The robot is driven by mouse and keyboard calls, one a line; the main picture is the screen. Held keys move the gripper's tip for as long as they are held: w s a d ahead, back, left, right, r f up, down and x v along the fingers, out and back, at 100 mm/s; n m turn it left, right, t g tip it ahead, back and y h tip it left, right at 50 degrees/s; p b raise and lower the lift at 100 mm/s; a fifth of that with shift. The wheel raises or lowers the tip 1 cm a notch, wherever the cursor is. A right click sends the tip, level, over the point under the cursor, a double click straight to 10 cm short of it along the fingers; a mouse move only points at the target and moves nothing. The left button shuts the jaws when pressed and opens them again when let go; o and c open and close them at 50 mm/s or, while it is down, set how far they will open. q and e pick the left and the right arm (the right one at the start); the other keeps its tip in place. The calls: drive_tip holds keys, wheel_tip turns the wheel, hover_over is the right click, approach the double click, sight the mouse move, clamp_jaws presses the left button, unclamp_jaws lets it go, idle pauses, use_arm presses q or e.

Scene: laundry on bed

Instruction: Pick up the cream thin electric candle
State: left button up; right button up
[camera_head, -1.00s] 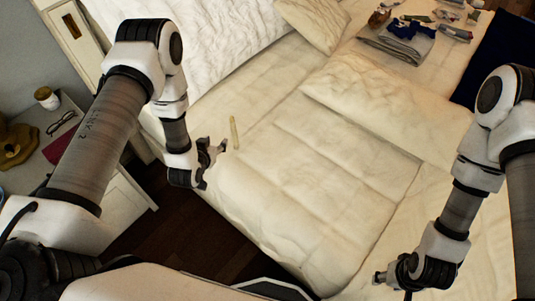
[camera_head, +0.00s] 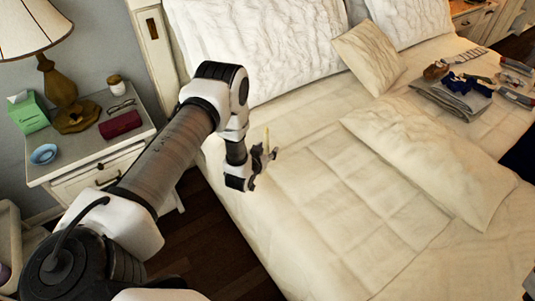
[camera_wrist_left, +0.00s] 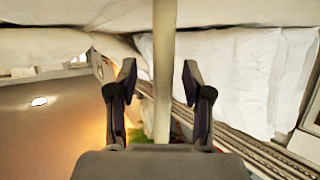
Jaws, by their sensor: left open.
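The cream thin electric candle (camera_head: 267,138) is a slim pale stick standing upright at the bed's left side. My left gripper (camera_head: 265,156) is right at it, and its fingers hide the candle's lower part in the head view. In the left wrist view the candle (camera_wrist_left: 164,65) runs upright down the middle, between the two spread fingers of the left gripper (camera_wrist_left: 160,80). A gap shows on each side of it, so the gripper is open and not holding it.
The cream bed (camera_head: 300,215) has raised pillows behind and a cushion (camera_head: 369,55). Folded clothes (camera_head: 455,95) lie at the back right. A nightstand (camera_head: 95,150) with a lamp (camera_head: 58,80), glasses and a red case (camera_head: 120,124) stands left.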

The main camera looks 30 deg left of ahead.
use_arm(q)
drive_tip(key=shift+w+a+f, duration=0.3)
drive_tip(key=shift+w+f, duration=0.05)
drive_tip(key=shift+w, duration=0.1)
drive_tip(key=shift+s+d+r, duration=0.1)
drive_tip(key=shift+r, duration=0.05)
clamp_jaws()
